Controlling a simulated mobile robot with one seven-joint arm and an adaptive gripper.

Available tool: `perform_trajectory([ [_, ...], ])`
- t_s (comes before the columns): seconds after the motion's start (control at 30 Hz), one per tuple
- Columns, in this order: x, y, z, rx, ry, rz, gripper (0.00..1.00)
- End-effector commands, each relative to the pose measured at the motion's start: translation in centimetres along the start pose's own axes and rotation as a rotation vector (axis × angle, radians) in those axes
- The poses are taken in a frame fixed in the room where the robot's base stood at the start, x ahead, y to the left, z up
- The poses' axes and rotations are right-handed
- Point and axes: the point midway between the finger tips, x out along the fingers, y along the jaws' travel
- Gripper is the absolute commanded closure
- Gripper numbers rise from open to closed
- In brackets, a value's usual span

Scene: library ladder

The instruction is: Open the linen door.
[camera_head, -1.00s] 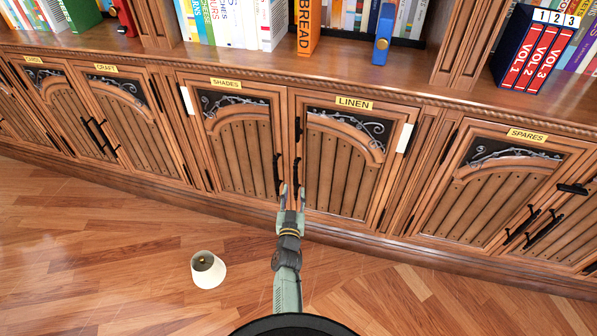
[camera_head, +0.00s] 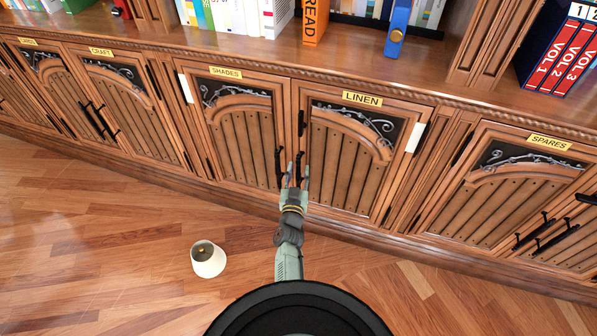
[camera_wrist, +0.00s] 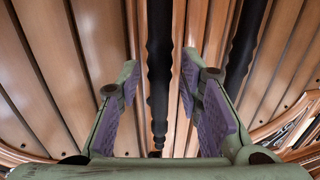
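The linen door (camera_head: 343,165) is a wooden cabinet door with a yellow LINEN label (camera_head: 362,98) above it, and it looks closed. Its black vertical handle (camera_head: 299,162) is at the door's left edge. My gripper (camera_head: 296,178) is at that handle, with a fingertip to each side. In the wrist view, the two purple-padded fingers (camera_wrist: 158,105) are open, and a dark handle (camera_wrist: 159,70) lies between them with a gap on both sides. The lower part of the linen handle is hidden by my gripper in the head view.
The shades door (camera_head: 238,135) is closed on the left, its black handle (camera_head: 278,168) just beside my gripper's left finger. The spares door (camera_head: 490,195) is to the right. A small white lampshade (camera_head: 208,260) lies on the otherwise clear floor.

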Motion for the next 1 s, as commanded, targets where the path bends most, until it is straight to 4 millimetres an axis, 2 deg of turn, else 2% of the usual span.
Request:
perform_trajectory([
  [0.07,0.0,0.0,-0.01,0.0,0.0,0.0,0.74],
  [0.47,0.01,0.0,-0.02,0.0,0.0,0.0,1.0],
  [1.0,0.03,0.0,-0.04,0.0,0.001,0.0,1.0],
])
